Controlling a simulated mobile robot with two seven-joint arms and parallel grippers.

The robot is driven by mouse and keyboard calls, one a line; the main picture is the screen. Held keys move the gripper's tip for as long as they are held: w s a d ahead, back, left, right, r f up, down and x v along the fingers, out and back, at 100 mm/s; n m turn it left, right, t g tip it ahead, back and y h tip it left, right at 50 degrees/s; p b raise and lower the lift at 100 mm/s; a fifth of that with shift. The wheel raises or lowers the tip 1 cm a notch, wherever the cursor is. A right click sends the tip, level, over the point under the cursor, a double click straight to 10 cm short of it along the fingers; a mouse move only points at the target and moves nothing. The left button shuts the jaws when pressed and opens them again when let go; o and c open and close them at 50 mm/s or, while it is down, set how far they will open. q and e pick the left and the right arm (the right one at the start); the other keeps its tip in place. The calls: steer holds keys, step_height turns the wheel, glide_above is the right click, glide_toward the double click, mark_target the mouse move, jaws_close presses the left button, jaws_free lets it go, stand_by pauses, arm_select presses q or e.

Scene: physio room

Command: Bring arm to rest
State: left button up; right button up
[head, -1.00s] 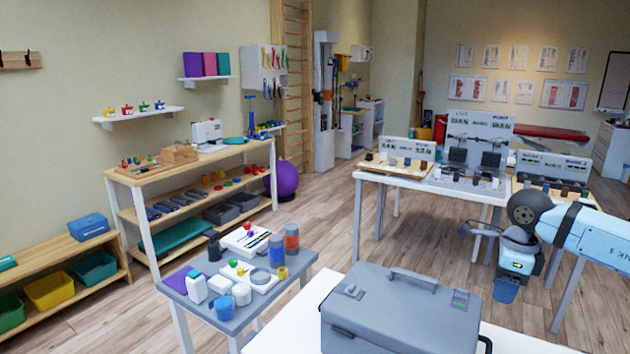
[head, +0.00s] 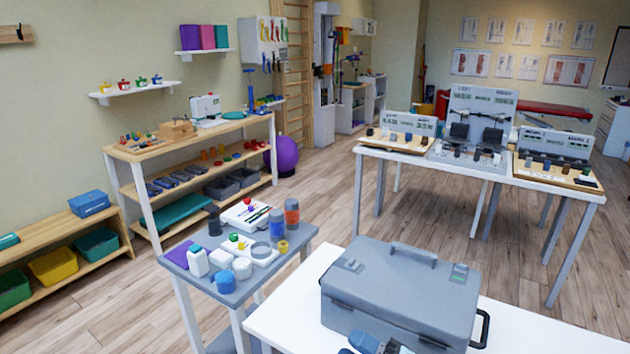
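A small blue and grey part of what looks like my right arm's hand end (head: 368,344) shows at the bottom edge of the head view. It is in front of the grey case (head: 400,290), low over or beside the white table; its height cannot be told. The fingertips are cut off or hidden, so I cannot see whether that gripper is open or shut, or whether it holds anything. My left gripper is not in view.
The grey case stands on the white table (head: 520,325) nearest me. A small grey table (head: 225,297) with bottles and jars is to its left. A table with display panels (head: 480,172) stands behind right. Open wooden floor (head: 420,225) lies between.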

steer(key=s+d+f+m+h+p, duration=0.1)
steer(key=s+d+f+m+h, duration=0.5)
steer(key=s+f+m+h, duration=0.45)
steer(key=s+d+f+m+h, duration=0.5)
steer(key=s+d+f+m, duration=0.15)
steer(key=f+m, duration=0.7)
step_height(320, 180, up, 12)
steer(key=p, duration=1.1)
steer(key=shift+s+d+f+p, duration=0.15)
steer(key=shift+s+d+p, duration=0.05)
steer(key=shift+p, duration=0.15)
